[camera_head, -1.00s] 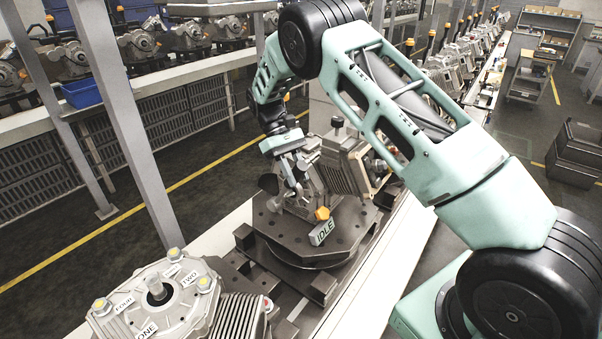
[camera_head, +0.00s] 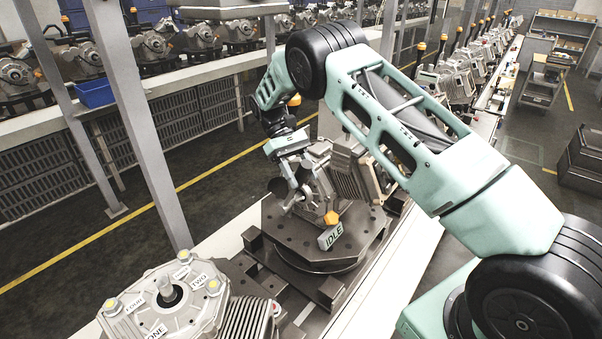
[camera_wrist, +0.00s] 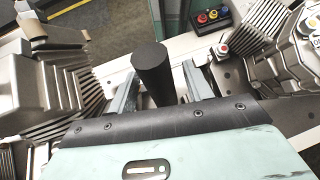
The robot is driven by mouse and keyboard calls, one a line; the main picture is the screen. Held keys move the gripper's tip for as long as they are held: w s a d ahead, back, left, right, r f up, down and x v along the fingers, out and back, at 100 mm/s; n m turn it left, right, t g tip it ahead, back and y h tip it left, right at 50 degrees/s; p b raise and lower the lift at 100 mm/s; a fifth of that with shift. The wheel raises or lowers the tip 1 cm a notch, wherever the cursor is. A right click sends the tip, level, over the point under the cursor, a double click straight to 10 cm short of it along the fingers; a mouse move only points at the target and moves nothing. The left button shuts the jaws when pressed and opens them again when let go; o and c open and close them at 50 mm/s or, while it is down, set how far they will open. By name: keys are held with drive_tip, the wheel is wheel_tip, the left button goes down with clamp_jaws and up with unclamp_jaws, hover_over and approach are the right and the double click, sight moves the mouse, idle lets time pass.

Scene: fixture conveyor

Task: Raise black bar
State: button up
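The black bar (camera_wrist: 153,75) is a dark, smooth, upright cylinder in the wrist view. It stands between the two grey fingers of my gripper (camera_wrist: 158,88). The fingers are apart, and a gap shows between the bar and the right finger. Contact on the left side is hard to tell. In the head view my gripper (camera_head: 290,192) is at the left side of the metal unit on the dark round fixture (camera_head: 315,245), which bears an IDLE label (camera_head: 332,237). Dark rounded parts show beside the fingers there, but the bar is hard to pick out.
A grey gearbox (camera_head: 165,300) with numbered labels sits at the front left. Finned housings (camera_wrist: 45,85) flank my gripper closely in the wrist view. A button box (camera_wrist: 212,18) with red, yellow and blue buttons lies ahead. A steel post (camera_head: 140,130) stands at the left.

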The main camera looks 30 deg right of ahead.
drive_tip(key=shift+w+r+b, duration=0.25)
drive_tip(key=shift+w+b, duration=0.15)
drive_tip(key=shift+w, duration=0.05)
drive_tip(key=p+v, duration=0.3)
drive_tip(key=v, duration=0.3)
drive_tip(key=shift+r, duration=0.4)
drive_tip(key=shift+a+f, duration=0.1)
